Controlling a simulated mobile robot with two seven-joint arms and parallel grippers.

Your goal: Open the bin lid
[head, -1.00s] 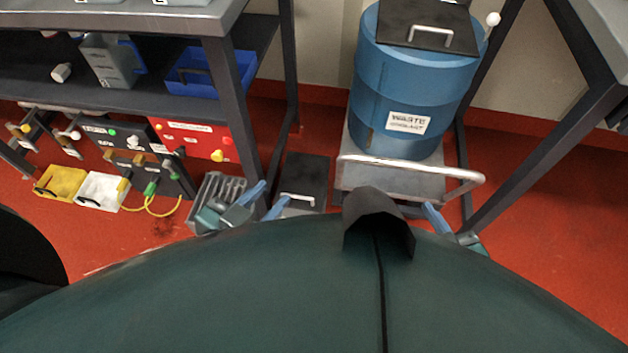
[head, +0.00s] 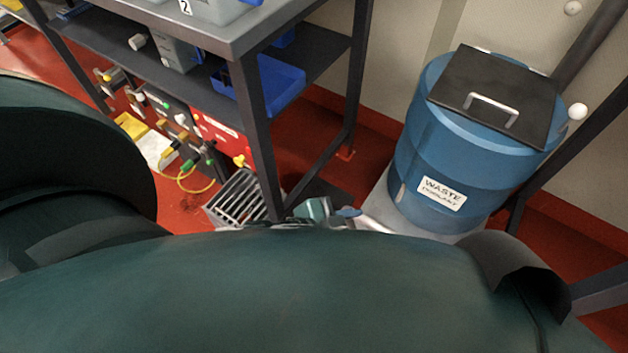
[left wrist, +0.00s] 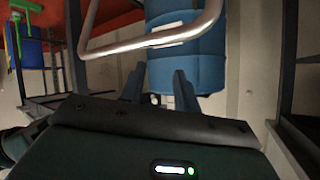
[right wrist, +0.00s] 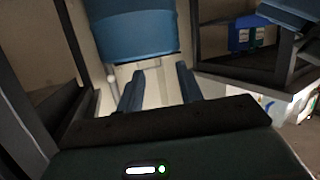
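The blue waste coolant drum (head: 442,165) stands upright at the right of the head view. A black square lid (head: 495,92) with a silver handle (head: 491,107) lies flat on its top and looks closed. My left gripper (head: 347,212) shows partly beyond my body, low and left of the drum. In the left wrist view its two fingers (left wrist: 158,82) are apart and empty, with the drum (left wrist: 188,68) beyond them. My right gripper is hidden in the head view. In the right wrist view its fingers (right wrist: 158,82) are apart and empty, below the drum (right wrist: 135,35).
A dark shelf unit (head: 255,130) with a blue tray (head: 280,88) stands left of the drum. A grey slatted crate (head: 238,200) is on the red floor. A metal rail (left wrist: 150,40) crosses the left wrist view before the drum. A dark post stands right of the drum.

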